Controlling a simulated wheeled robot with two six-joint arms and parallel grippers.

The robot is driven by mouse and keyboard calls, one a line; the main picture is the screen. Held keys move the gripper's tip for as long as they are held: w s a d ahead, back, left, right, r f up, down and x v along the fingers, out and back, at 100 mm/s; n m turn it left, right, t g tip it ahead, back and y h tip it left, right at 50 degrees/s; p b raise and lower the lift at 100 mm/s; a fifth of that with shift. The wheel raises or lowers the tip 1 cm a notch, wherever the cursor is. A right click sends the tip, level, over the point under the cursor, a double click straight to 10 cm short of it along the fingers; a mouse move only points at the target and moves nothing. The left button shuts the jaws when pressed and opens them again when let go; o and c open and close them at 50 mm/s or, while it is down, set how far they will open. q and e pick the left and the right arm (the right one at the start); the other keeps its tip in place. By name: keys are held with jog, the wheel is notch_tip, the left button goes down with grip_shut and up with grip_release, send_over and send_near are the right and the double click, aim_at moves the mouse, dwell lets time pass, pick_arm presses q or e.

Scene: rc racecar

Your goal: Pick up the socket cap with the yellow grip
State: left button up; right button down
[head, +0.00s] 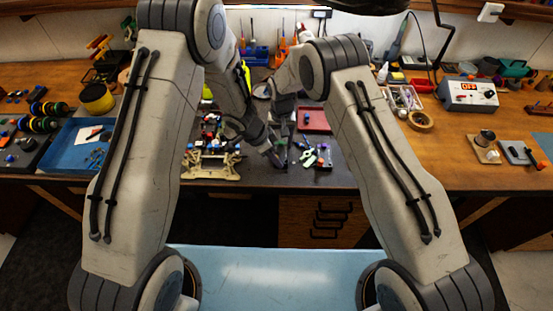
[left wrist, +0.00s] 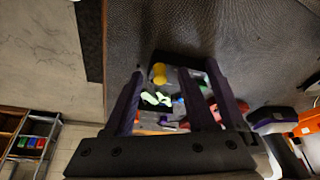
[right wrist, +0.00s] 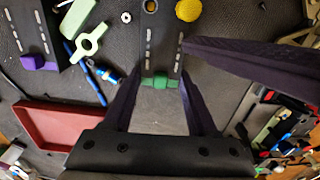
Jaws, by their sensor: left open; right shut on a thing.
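The yellow grip (right wrist: 188,10) of the cap is a ribbed round knob at the top edge of the right wrist view. In the left wrist view the yellow grip (left wrist: 159,73) lies between the fingertips of my open left gripper (left wrist: 161,76); contact cannot be told. One left finger reaches in just below the knob in the right wrist view. My right gripper (right wrist: 158,90) is shut on a dark bar (right wrist: 163,45) with a green end (right wrist: 158,82). In the head view both grippers are close together over the dark mat, and the cap is not clear there.
A purple-ended dark bar (right wrist: 38,62), a pale green part (right wrist: 90,40) and a red tray (right wrist: 70,125) lie near the right gripper. A car chassis (head: 212,165) stands left of the grippers. A blue tray (head: 85,145) is at far left.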

pick_arm(q)
grip_shut()
dwell(0.3)
jog(key=shift+w+r, duration=0.1)
jog(key=shift+r, duration=0.45)
jog(key=v, duration=0.2)
jog(key=shift+r, duration=0.3)
jog(key=s+a, duration=0.2)
jog(key=a, duration=0.3)
jog(key=s+a, duration=0.2)
jog(key=a, duration=0.3)
jog(key=s+a, duration=0.3)
jog(key=a, duration=0.2)
jog(key=shift+s+a, duration=0.1)
jog(key=shift+a, duration=0.3)
pick_arm(e)
jog(key=shift+c, duration=0.6)
grip_release()
